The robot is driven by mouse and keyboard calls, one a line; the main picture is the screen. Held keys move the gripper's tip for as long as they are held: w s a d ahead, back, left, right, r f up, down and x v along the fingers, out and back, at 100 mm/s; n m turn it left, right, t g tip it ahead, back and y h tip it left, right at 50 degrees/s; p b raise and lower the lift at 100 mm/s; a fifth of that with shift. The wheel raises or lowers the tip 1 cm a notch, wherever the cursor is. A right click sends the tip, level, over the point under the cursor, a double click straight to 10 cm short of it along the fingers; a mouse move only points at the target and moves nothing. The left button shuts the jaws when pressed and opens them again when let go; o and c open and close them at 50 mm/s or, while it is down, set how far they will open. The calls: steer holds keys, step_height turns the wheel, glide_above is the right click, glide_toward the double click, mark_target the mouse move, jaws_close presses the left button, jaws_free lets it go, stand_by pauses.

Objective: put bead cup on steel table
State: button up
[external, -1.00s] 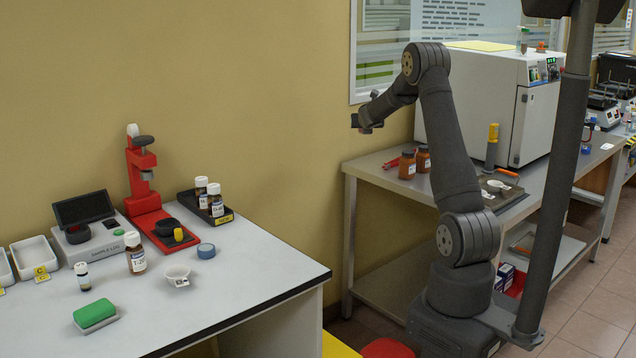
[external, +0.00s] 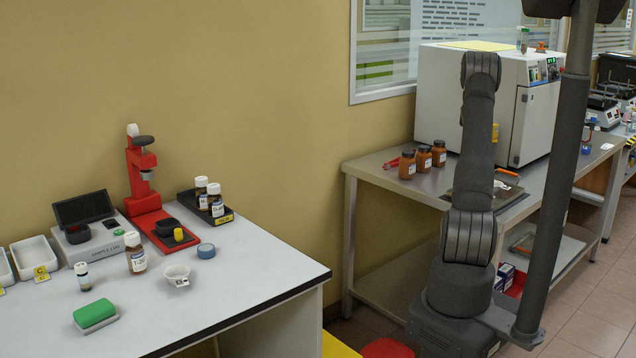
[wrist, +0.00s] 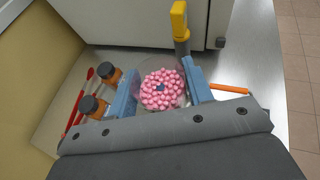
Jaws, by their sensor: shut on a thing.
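The steel table (wrist: 258,68) lies beneath and around the cup in that view. I cannot tell whether the cup's bottom touches the table. In the external view the steel table (external: 425,188) stands at the right. My arm hides the gripper and the cup there.
Several brown bottles (external: 408,165) stand on the steel table near the wall. A red tool (wrist: 78,105) lies left of them. A yellow-handled tool (wrist: 180,25) is just beyond the cup, and an orange stick (wrist: 229,89) lies to its right. A white oven (external: 480,105) stands behind.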

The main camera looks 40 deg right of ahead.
steer(key=shift+s+d+f, duration=0.1)
steer(key=shift+f, duration=0.5)
step_height(320, 180, down, 8)
glide_above(445, 178)
steer(key=f, duration=0.7)
steer(key=shift+d+f, duration=0.2)
steer(key=shift+d, duration=0.05)
steer(key=shift+f, duration=2.05)
steer(key=o, duration=1.1)
steer(key=shift+f, duration=0.15)
